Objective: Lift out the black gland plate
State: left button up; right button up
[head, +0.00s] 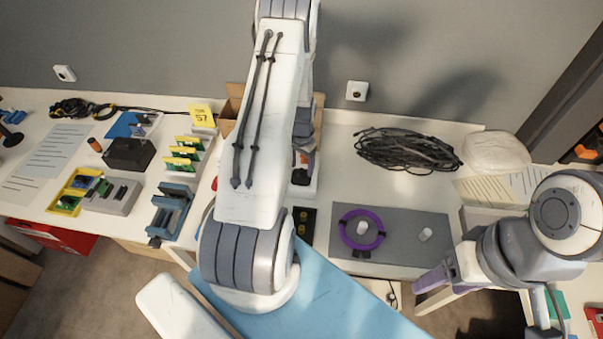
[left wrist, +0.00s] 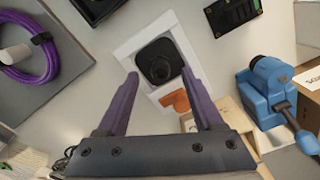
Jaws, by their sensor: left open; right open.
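The black gland plate (left wrist: 160,58), a dark square piece with a round raised middle, lies in a white frame-like holder (left wrist: 127,52) in the left wrist view. An orange piece (left wrist: 178,100) lies beside it. My left gripper (left wrist: 160,73) is open, its two purple fingers spread on either side of the plate's near part. Whether they touch it cannot be told. In the head view my left arm hides most of this spot. My right gripper (head: 430,283) is open at the front edge of the table on the right, away from the plate.
A purple cable coil (head: 361,229) lies on a grey mat (head: 405,222). A blue vise (left wrist: 265,90) and a cardboard carton (left wrist: 309,92) stand to the right in the left wrist view. A black cable bundle (head: 408,150) lies at the back.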

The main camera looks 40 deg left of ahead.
pick_arm(q)
jog(key=shift+f, duration=1)
grip_shut()
jog(key=shift+r, duration=0.1)
jog(key=shift+w+r, duration=0.1)
jog(key=shift+r, duration=0.4)
notch_tip(320, 180, up, 2)
jog(key=shift+r+b, duration=0.2)
jog(key=shift+b, duration=0.5)
jog(key=s+d+r+b, duration=0.2)
jog(key=d+r, duration=0.5)
jog(key=d, duration=0.4)
jog(key=shift+s+d+r+b, duration=0.2)
jog(key=shift+s+b, duration=0.05)
jog(key=shift+b, duration=0.1)
